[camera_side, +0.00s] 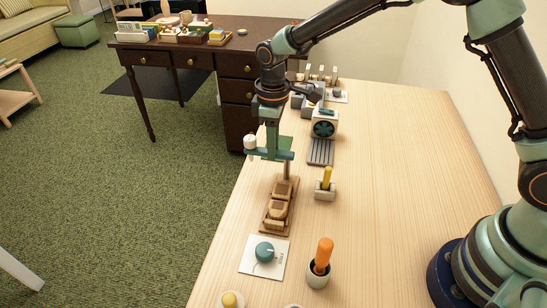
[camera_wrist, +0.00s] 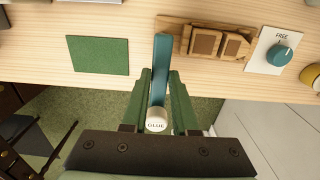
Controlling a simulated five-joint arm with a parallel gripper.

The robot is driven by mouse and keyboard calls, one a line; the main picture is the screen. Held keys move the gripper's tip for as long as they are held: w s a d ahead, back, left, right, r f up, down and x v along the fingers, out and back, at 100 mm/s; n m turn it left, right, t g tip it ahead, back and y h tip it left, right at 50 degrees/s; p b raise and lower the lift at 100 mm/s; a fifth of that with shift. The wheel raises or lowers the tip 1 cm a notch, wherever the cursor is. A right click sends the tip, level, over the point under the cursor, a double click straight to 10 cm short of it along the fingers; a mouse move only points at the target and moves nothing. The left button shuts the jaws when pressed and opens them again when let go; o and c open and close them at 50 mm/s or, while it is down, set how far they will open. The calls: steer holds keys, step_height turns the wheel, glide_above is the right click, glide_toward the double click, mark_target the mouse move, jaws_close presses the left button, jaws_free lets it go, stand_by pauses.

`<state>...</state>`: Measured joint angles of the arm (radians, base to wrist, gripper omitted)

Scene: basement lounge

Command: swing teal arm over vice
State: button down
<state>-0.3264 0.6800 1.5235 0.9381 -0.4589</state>
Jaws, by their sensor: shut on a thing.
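The teal arm (camera_side: 267,154) is a flat bar on an upright post (camera_side: 287,170) at the far end of the wooden vice (camera_side: 265,222). A white cap (camera_side: 250,142) sits on its outer end; in the wrist view it reads GLUE (camera_wrist: 157,125). My gripper (camera_side: 271,148) points down, with its green fingers shut on the bar; the wrist view shows a finger on each side (camera_wrist: 160,80). There the teal arm (camera_wrist: 162,50) reaches out past the table edge, left of the vice (camera_wrist: 183,27) with its two brown blocks. The arm is not above the blocks.
A teal dial (camera_side: 265,251) on a white card marked FREE is near the vice. An orange-handled tool (camera_side: 321,262) in a cup and a yellow peg (camera_side: 327,178) in a holder stand to the right. A green mat (camera_wrist: 100,54) lies left. A fan unit (camera_side: 323,125) stands behind.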

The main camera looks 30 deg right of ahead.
mark_target(279, 154)
steer(key=shift+a+n, duration=0.1)
steer(key=shift+n, duration=0.2)
steer(key=s+n, duration=0.1)
steer(key=n, duration=0.3)
steer(key=s+n, duration=0.1)
steer(key=n, duration=0.3)
steer(key=s+n, duration=0.1)
steer(key=n, duration=0.3)
steer(key=shift+s+a+r+n, duration=0.1)
steer(key=shift+s+a+n, duration=0.2)
steer(key=shift+s+d+n, duration=0.2)
steer(key=shift+s+n, duration=0.1)
steer(key=shift+n, duration=0.85)
steer(key=shift+s+d+n, duration=0.15)
steer(key=shift+s+n, duration=0.1)
steer(key=shift+n, duration=0.9)
steer(key=c, duration=0.7)
jaws_free()
